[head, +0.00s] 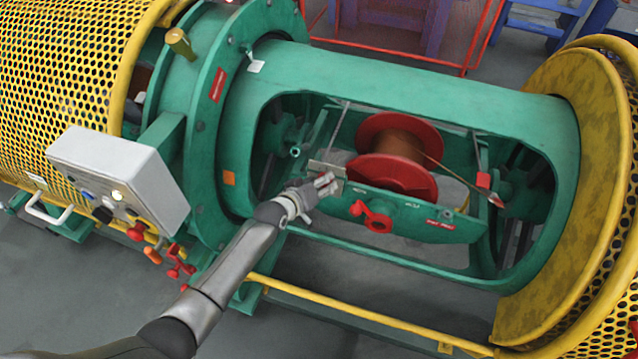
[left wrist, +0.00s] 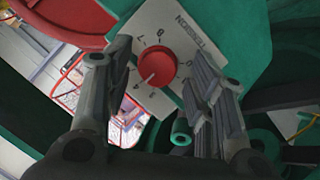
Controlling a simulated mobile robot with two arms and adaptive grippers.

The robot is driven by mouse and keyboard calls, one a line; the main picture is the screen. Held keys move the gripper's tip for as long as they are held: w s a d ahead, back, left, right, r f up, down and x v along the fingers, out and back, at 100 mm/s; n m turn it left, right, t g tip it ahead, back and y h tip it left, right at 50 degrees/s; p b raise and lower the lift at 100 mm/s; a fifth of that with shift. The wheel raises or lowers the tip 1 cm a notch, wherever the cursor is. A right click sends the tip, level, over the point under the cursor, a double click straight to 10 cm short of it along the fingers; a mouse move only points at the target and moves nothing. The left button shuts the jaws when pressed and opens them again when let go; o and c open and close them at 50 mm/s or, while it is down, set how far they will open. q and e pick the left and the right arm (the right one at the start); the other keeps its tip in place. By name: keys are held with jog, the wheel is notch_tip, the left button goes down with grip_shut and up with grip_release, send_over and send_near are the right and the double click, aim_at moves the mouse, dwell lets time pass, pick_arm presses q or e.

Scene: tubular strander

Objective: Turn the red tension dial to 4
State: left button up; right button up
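The red tension dial (left wrist: 158,67) sits on a white numbered plate (left wrist: 185,35) marked TENSION in the left wrist view. Its pale pointer line aims to the lower left, near a mark that looks like a 4, partly beside my finger. My left gripper (left wrist: 160,58) is open, with one finger on each side of the dial; I cannot tell whether either touches it. In the head view my left gripper (head: 318,187) is at the plate's edge on the green cradle (head: 420,222) and mostly covers the dial. My right gripper is not in view.
A red spool (head: 400,125) with copper wire sits in the green tube (head: 420,75). A red handle (head: 375,215) is on the cradle, right of my gripper. The tube opening's rim surrounds the cradle. A grey control box (head: 120,180) stands at left.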

pick_arm(q)
jog(key=shift+r, duration=0.15)
jog(key=v, duration=1.2)
dwell(0.6)
